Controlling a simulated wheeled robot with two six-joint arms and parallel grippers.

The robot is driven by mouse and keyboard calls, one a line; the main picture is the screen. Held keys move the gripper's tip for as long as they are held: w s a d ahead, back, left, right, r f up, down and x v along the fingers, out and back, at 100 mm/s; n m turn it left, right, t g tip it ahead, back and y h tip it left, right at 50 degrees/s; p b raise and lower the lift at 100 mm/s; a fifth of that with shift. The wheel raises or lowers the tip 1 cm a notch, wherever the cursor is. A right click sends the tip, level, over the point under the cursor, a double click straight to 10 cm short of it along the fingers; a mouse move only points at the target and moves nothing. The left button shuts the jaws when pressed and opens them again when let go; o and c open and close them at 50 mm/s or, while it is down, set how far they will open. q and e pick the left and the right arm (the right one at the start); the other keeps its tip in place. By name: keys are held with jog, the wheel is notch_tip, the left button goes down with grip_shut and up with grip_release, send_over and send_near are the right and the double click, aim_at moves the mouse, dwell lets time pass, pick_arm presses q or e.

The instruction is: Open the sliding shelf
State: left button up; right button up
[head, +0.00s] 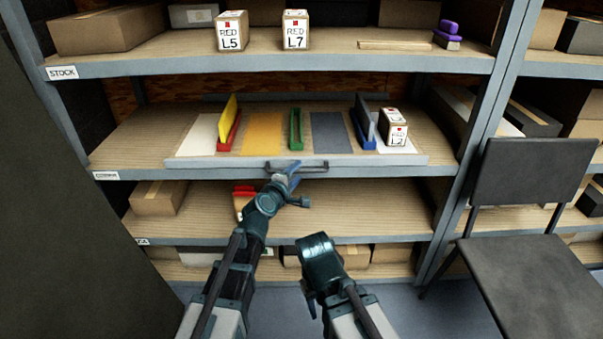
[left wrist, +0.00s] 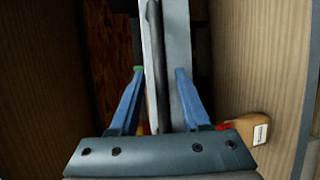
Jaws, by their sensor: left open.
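The sliding shelf (head: 180,162) is a light board with a grey front edge on the middle tier of the rack. A dark bar handle (head: 312,168) sits at the middle of that edge. My left gripper (head: 292,170) is at the handle's left part, covering some of it. In the left wrist view the open blue fingers (left wrist: 156,72) stand on either side of the dark handle bar (left wrist: 155,50) and the grey front edge (left wrist: 178,45). Clear gaps show beside the fingers. My right arm is folded low at the centre; its fingers do not show.
The sliding shelf carries coloured panels, yellow-red, green and blue dividers (head: 366,125) and a box marked L2 (head: 393,130). Boxes L5 (head: 232,32) and L7 (head: 295,30) stand on the tier above. A dark chair (head: 525,190) stands at right. A cardboard box (head: 157,197) sits below left.

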pick_arm(q)
jog(key=shift+x, duration=0.8)
jog(key=shift+c, duration=0.2)
grip_shut()
dwell(0.7)
